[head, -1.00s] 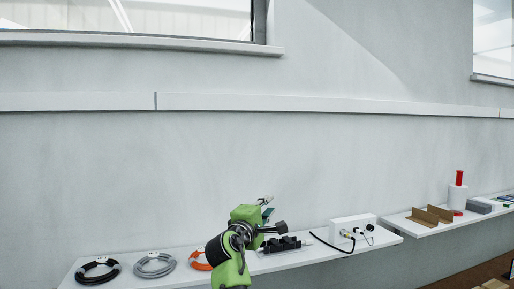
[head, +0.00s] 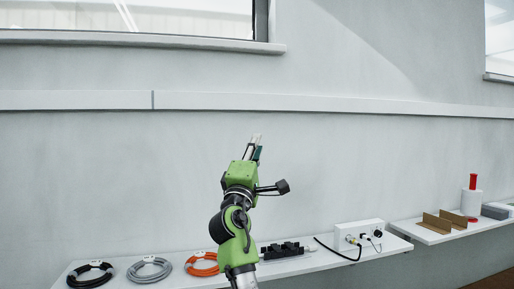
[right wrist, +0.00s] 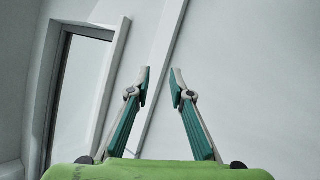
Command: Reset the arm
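My right arm is green and stands raised in the middle of the head view. Its right gripper (head: 256,140) points up in front of the bare grey wall, above the shelf and clear of everything on it. In the right wrist view the right gripper (right wrist: 160,82) has its two teal-padded fingers apart, with nothing between them. Past the fingers are only wall, a pale ledge and a window. My left gripper is not in the head view.
A white shelf (head: 214,282) runs below, bearing a black cable coil (head: 90,281), a grey coil (head: 149,270), an orange coil (head: 202,270), a black rack (head: 283,250) and a white box (head: 358,234). Brown brackets (head: 437,223) stand on another shelf at right. The wall above is free.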

